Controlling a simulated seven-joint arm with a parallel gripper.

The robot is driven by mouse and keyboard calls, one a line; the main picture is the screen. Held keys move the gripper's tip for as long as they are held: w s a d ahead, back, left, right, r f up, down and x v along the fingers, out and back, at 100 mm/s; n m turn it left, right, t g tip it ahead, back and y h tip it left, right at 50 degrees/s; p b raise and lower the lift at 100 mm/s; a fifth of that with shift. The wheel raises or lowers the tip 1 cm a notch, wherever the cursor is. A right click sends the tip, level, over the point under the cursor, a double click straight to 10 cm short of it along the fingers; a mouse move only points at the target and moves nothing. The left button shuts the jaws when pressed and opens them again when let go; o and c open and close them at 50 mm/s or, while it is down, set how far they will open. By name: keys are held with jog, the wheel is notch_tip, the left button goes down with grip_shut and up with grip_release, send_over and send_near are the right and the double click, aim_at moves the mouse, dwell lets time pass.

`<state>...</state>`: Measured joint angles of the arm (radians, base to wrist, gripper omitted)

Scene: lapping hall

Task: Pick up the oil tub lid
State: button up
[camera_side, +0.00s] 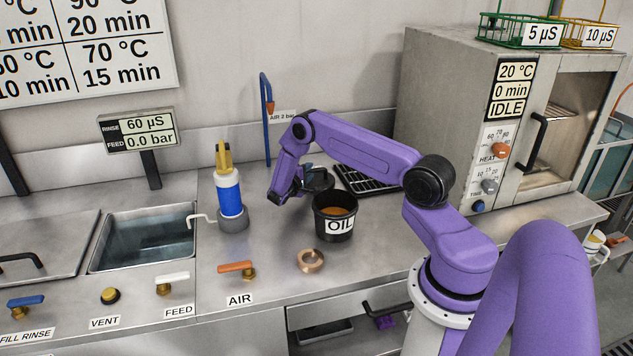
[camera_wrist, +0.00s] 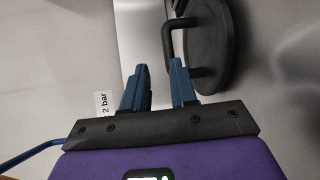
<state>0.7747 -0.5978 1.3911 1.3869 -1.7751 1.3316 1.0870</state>
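The oil tub lid (camera_side: 320,181) is a dark round disc lying on the steel bench just behind the black oil tub (camera_side: 335,226). The tub is open at the top, with amber oil inside and an OIL label. In the wrist view the lid (camera_wrist: 218,62) shows at the upper right, with its dark bar handle (camera_wrist: 167,42) standing off its face. My gripper (camera_side: 299,183) is beside the lid, on its left in the side view. In the wrist view my gripper (camera_wrist: 158,68) has its blue fingers apart with nothing between them. The handle lies just beyond the right fingertip.
A black rack (camera_side: 365,181) lies right of the lid, near the oven (camera_side: 465,110). A blue bottle (camera_side: 229,192) in a grey holder stands left. A copper ring (camera_side: 310,260) lies in front of the tub. The sink (camera_side: 143,242) is at far left.

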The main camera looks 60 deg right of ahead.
aim_at(312, 171)
jog(key=shift+f, duration=0.55)
jog(key=d, duration=0.3)
jog(key=d+f, duration=0.1)
jog(key=d, duration=0.1)
jog(key=shift+w, duration=0.25)
grip_shut()
